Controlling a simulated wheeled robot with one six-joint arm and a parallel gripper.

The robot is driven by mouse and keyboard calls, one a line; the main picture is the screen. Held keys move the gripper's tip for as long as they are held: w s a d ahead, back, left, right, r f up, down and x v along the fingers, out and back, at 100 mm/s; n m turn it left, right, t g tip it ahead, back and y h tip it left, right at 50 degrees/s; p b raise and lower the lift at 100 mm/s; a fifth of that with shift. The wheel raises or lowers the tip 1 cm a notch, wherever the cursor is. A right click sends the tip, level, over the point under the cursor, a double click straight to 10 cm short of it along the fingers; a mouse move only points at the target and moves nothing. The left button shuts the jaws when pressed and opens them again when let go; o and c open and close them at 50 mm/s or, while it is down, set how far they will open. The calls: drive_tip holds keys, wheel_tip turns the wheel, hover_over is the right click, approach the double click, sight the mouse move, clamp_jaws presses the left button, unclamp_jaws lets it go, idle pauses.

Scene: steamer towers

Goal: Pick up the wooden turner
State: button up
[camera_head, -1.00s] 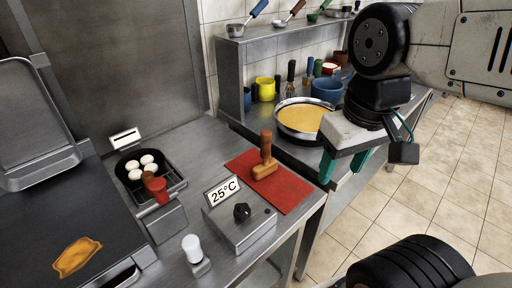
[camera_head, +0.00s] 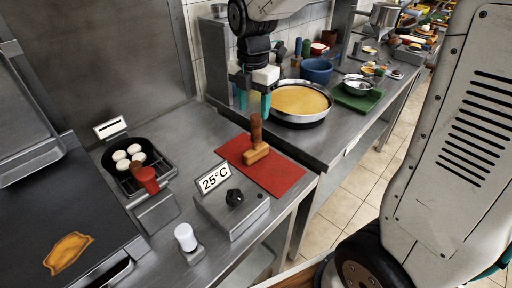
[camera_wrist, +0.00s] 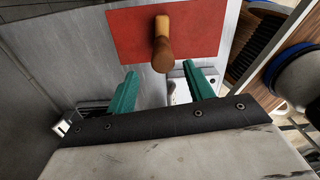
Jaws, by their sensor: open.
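The wooden turner (camera_head: 256,141) stands on a red mat (camera_head: 286,178) on the steel counter, its brown handle pointing up and its lighter foot on the mat. In the wrist view the turner (camera_wrist: 162,48) shows from above, ahead of the fingertips and roughly midway between them. My gripper (camera_head: 254,104) is open and empty, with its teal fingers hanging down above and behind the turner in the head view. In the wrist view my gripper (camera_wrist: 158,72) has its fingers apart, with nothing between the tips.
A pan of yellow batter (camera_head: 300,101) stands close behind the mat. A control box (camera_head: 232,212) with a 25°C sign sits in front of it. A black pan with white eggs (camera_head: 128,158) is at the left. A white shaker (camera_head: 186,238) stands near the front edge.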

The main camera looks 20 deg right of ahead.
sight(256, 129)
drive_tip(key=shift+w+f, duration=0.15)
drive_tip(key=shift+f, duration=0.2)
drive_tip(key=f, duration=0.7)
drive_tip(key=shift+s+d+f, duration=0.15)
drive_tip(key=shift+s+d, duration=0.05)
drive_tip(key=shift+d, duration=0.15)
clamp_jaws()
